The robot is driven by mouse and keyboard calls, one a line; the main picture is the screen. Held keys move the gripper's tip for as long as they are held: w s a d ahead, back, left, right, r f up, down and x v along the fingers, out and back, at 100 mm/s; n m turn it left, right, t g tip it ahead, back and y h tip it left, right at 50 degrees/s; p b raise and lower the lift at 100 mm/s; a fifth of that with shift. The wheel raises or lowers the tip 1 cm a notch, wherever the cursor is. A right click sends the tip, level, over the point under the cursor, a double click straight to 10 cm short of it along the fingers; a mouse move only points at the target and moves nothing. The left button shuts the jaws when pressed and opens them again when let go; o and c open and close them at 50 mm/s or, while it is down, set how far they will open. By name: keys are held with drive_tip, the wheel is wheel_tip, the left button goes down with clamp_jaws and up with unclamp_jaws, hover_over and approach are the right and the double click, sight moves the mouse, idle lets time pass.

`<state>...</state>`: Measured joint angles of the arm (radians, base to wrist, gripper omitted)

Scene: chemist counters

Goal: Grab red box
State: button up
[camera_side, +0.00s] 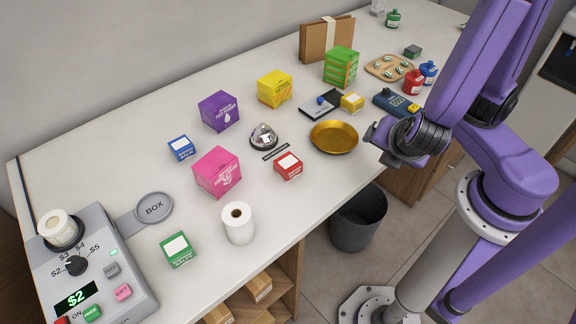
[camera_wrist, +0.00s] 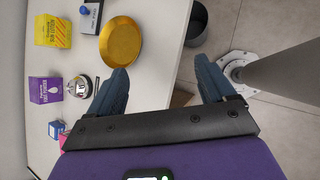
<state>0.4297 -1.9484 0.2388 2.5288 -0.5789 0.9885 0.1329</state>
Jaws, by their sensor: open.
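A small red box (camera_side: 288,166) with a white label sits on the white counter in the side view, near the front edge, right of the pink box and below the bell. My gripper (camera_side: 385,143) is above the counter's front edge, to the right of the gold dish and well apart from the red box. In the wrist view my gripper (camera_wrist: 160,85) is open, with nothing between its two fingers. I cannot make out the red box in the wrist view.
A pink box (camera_side: 217,172), a silver bell (camera_side: 264,137), a gold dish (camera_side: 334,137) and a paper roll (camera_side: 238,222) stand around the red box. A label machine (camera_side: 92,270) is at the left. Bare counter lies in front of the red box.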

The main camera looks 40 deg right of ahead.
drive_tip(key=w+a+f+n+t+y, duration=0.1)
drive_tip(key=w+a+f+n+t, duration=0.15)
drive_tip(key=a+n+t, duration=0.35)
drive_tip(key=n+t+y, duration=0.2)
drive_tip(key=n+y, duration=0.3)
drive_tip(key=n, duration=0.3)
approach(293, 166)
drive_tip(key=x, duration=0.7)
drive_tip(key=shift+f, duration=0.25)
drive_tip(key=shift+r+x, duration=0.2)
drive_tip(key=shift+x, duration=2.75)
drive_tip(key=c, duration=1.1)
